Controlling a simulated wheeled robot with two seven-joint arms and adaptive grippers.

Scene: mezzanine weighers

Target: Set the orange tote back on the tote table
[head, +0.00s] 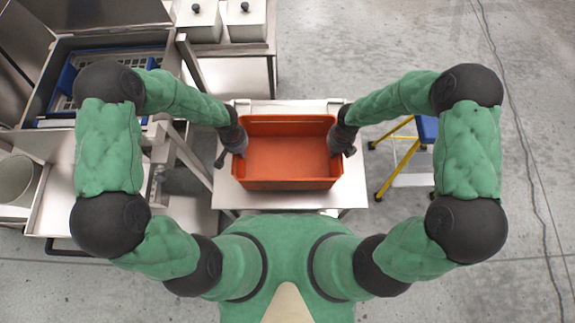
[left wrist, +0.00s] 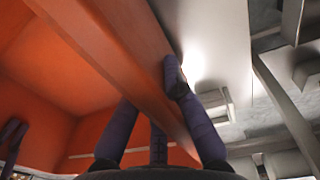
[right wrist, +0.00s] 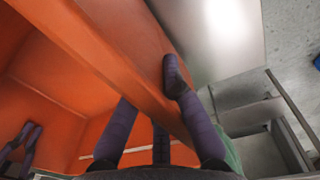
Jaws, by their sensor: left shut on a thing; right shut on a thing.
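The orange tote (head: 287,158) is an open, empty box in front of me, over the pale tote table (head: 355,192). My left gripper (head: 236,146) is shut on the tote's left wall. In the left wrist view its fingers (left wrist: 150,95) straddle the tote's orange wall (left wrist: 105,45). My right gripper (head: 341,142) is shut on the right wall. In the right wrist view its fingers (right wrist: 150,95) straddle that wall (right wrist: 100,50). The tote looks level. I cannot tell whether its bottom touches the table.
A metal bench with a blue-edged tray (head: 65,80) stands at the left. Two lidded white containers (head: 246,20) sit on a bench at the back. A blue-topped yellow step stool (head: 427,128) stands right of the table. Open floor lies farther right.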

